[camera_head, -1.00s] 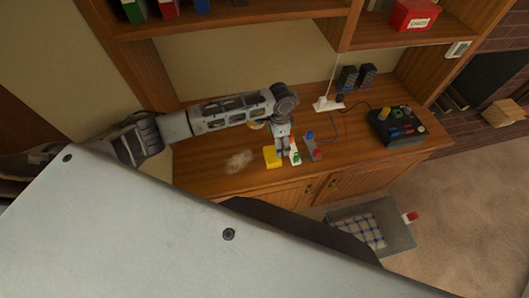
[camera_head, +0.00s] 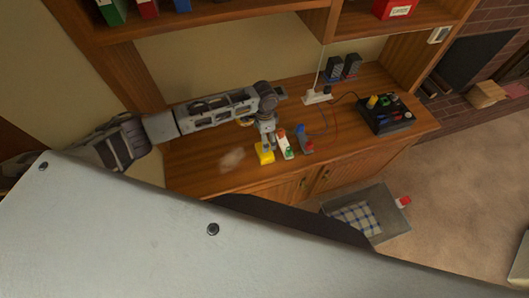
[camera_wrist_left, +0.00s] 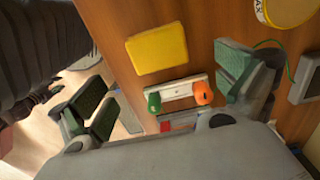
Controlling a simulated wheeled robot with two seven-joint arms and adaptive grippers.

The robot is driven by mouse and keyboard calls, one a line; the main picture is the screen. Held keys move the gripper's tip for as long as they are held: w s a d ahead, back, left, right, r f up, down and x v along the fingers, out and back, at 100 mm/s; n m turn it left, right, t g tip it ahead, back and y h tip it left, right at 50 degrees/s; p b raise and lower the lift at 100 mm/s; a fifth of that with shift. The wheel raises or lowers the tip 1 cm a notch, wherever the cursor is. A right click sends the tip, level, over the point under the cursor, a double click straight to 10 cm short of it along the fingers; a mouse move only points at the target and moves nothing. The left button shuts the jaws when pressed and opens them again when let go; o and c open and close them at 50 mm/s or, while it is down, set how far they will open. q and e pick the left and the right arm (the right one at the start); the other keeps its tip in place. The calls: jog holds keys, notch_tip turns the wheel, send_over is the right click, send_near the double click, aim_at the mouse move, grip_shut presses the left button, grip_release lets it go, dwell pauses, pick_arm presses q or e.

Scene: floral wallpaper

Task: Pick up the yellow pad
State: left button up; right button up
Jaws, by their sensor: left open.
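The yellow pad (camera_head: 262,158) lies flat near the front edge of the wooden cabinet top. In the left wrist view it is a yellow square (camera_wrist_left: 157,48), clear of both fingers and beyond the gap between them. My left gripper (camera_head: 267,142) points down just above and behind the pad in the head view. My right gripper is not in view.
A grey block with a red part (camera_head: 304,144), a black control box (camera_head: 386,114) and a white power strip (camera_head: 318,96) stand farther right. A shelf (camera_head: 220,22) overhangs the back. A grey bin (camera_head: 384,228) with checked cloth stands below. The top left of the pad is bare.

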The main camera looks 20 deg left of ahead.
pick_arm(q)
notch_tip(320, 180, down, 6)
jog(key=shift+r, duration=0.1)
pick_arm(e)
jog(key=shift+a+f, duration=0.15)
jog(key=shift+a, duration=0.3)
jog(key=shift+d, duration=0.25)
pick_arm(q)
jog(key=shift+f+b, duration=0.55)
jog(key=shift+b, duration=0.2)
jog(key=shift+s+f+b, duration=0.15)
jog(key=shift+f+b, duration=2)
jog(key=shift+b, duration=0.3)
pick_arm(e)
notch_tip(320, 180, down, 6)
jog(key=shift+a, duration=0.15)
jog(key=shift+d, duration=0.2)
pick_arm(q)
jog(key=shift+c, duration=0.4)
jog(key=c, duration=0.7)
